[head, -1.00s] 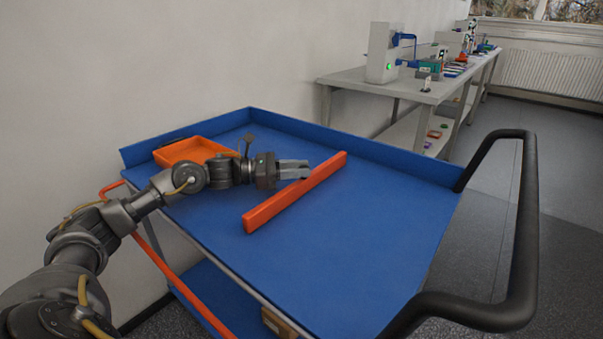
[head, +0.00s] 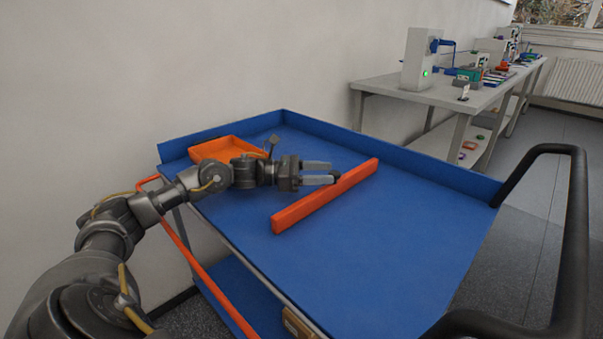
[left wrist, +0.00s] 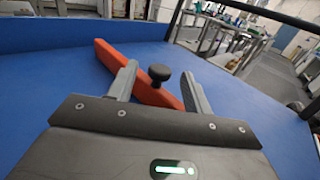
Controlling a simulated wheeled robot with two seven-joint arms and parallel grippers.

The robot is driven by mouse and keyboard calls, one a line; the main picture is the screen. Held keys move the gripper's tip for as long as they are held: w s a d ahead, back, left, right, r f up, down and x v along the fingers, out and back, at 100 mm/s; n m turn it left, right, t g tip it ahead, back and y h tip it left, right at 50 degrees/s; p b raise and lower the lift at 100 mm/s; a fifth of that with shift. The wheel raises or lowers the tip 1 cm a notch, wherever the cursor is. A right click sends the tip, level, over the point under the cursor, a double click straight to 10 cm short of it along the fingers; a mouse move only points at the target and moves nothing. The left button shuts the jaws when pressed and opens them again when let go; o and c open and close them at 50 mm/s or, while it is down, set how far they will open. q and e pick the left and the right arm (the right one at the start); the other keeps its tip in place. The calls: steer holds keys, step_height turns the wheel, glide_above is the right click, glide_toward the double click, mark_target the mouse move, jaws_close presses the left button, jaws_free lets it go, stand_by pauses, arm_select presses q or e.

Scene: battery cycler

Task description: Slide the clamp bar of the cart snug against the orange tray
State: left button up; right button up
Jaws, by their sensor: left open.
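The clamp bar (head: 325,197) is a long orange-red bar lying slantwise across the blue cart top (head: 390,235). The orange tray (head: 222,146) sits in the far left corner of the cart, apart from the bar, with blue surface between. My left gripper (head: 328,172) is open and empty at the bar's tray side, its fingertips close to the bar's middle. In the left wrist view the bar (left wrist: 150,92) crosses beyond and between the fingers, and a black round knob (left wrist: 159,73) stands between them. I cannot tell whether the fingers touch anything. My right gripper is out of view.
The cart has a raised blue rim (head: 400,156) at the back and a black push handle (head: 578,230) on the right. A bench (head: 420,92) with machines stands behind. The cart top right of the bar is clear.

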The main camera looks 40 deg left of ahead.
arm_select(q)
steer(key=v, duration=0.6)
steer(key=shift+s+a+f+b, duration=0.15)
steer(key=shift+s+a+b, duration=0.1)
steer(key=shift+b, duration=0.1)
steer(key=shift+v, duration=1.1)
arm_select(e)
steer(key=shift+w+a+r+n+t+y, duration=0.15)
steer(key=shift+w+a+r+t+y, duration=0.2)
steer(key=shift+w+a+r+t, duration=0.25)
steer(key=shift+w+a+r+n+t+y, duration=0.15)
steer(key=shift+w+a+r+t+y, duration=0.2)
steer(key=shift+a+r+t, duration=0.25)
arm_select(q)
steer(key=shift+r, duration=0.2)
